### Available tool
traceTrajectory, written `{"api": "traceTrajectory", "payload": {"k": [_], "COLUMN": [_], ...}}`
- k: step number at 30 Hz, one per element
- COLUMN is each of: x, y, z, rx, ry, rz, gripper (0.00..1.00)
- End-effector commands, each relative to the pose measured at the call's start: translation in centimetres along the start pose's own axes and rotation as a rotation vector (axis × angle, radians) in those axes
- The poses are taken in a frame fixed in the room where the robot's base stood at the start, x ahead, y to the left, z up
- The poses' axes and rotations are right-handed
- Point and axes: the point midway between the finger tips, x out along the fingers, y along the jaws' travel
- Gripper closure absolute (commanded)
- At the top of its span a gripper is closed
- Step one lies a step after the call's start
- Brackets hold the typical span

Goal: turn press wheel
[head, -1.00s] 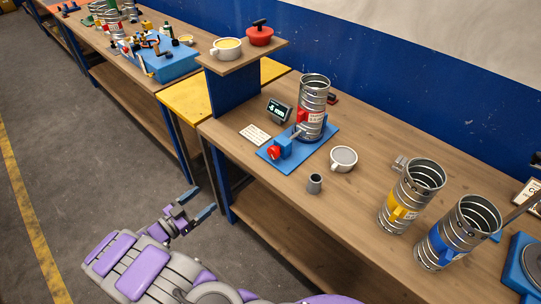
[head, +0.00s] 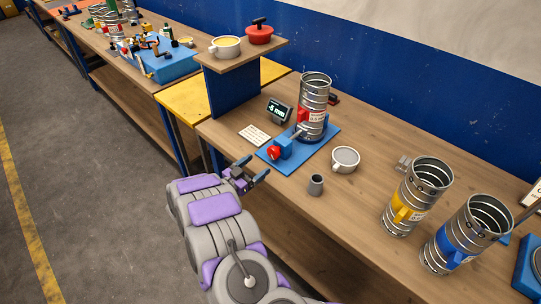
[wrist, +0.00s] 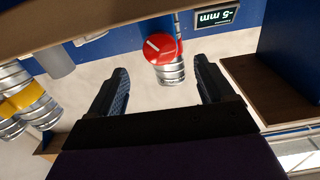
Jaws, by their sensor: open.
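The red press wheel (head: 274,153) sits on the front end of a blue press base (head: 318,148) on the bench. A silver spiral duct with a red clip (head: 315,92) stands upright on that base. My gripper (head: 253,171) is open and empty, by the bench's front edge, in front of the wheel and apart from it. In the wrist view, my gripper (wrist: 160,68) has its dark fingers spread. The round red wheel with a white bar (wrist: 160,48) shows between and beyond them, with the silver duct behind it.
A small display (head: 279,111) and a white card (head: 255,135) lie left of the press. A grey cup (head: 315,185) and a white mug (head: 345,159) stand right. Ducts with yellow (head: 408,213) and blue (head: 452,258) clips stand farther right. A raised shelf (head: 240,58) is at left.

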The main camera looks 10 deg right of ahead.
Motion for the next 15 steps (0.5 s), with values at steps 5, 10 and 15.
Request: {"api": "traceTrajectory", "payload": {"k": [5,10,15], "x": [3.5,6.1,7.8], "y": [0.1,-0.1,-0.2], "z": [0.1,0.1,0.0], "rx": [-0.001,-0.001,-0.001], "ry": [0.003,0.003,0.004], "rz": [0.005,0.002,0.001], "gripper": [0.19,0.19,0.19]}}
